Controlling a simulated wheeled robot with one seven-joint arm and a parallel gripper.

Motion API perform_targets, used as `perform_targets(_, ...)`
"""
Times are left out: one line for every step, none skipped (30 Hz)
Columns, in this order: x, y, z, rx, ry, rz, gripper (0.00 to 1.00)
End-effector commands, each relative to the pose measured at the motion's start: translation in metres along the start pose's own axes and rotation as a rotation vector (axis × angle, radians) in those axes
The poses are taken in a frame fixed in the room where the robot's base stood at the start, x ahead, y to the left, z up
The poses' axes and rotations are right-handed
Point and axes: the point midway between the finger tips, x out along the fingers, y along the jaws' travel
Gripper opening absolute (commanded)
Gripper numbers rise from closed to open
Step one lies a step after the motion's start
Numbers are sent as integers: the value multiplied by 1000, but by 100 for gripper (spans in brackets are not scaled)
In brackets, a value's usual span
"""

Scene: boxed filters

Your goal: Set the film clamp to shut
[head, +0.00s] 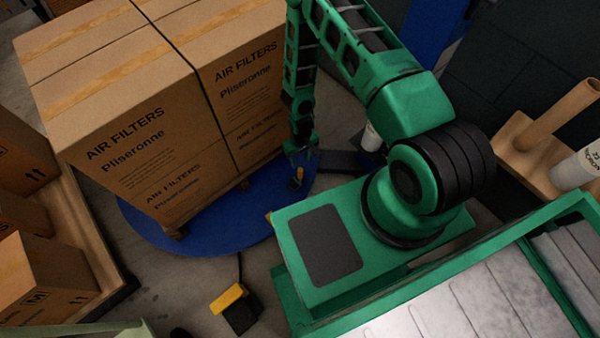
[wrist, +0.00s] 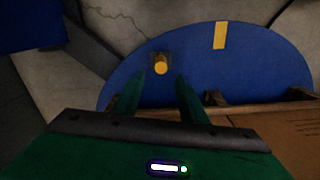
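A small yellow-capped peg (wrist: 160,64), apparently the film clamp, stands on a dark square plate near the rim of the blue turntable (wrist: 115,80). In the head view the peg (head: 299,173) shows just below my gripper (head: 297,156). My gripper (wrist: 160,78) has two green fingers spread apart with nothing between them. In the wrist view the peg lies just beyond the fingertips, centred in the gap. I cannot tell whether the fingers touch it or whether the clamp is open or shut.
Strapped air filter cartons (head: 150,130) stand on a pallet on the turntable (head: 230,222), close beside my gripper. A yellow and black pedal (head: 233,305) is on the floor. More cartons (head: 40,280) stand at left, and cardboard tubes (head: 560,115) at right.

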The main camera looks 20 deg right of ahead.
Motion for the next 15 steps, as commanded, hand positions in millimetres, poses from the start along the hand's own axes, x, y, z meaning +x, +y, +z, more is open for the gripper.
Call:
perform_targets(4,-2,1,-1,0,-2,39)
perform_targets(6,-2,1,-1,1,-2,39)
perform_targets(8,-2,1,-1,1,-2,39)
perform_targets(11,-2,2,-1,1,-2,39)
perform_targets(14,-2,2,-1,0,-2,39)
perform_targets(18,-2,2,-1,0,-3,39)
perform_targets(22,-2,2,-1,0,-2,39)
perform_targets(27,-2,2,-1,0,-2,39)
perform_targets(33,-2,3,-1,-1,-2,39)
perform_targets(38,-2,2,-1,0,-2,39)
perform_targets(44,-2,2,-1,0,-2,39)
perform_targets(50,-2,2,-1,-1,-2,39)
perform_targets(56,-2,2,-1,0,-2,39)
perform_targets(61,-2,3,-1,-1,-2,39)
perform_targets(67,-2,2,-1,0,-2,39)
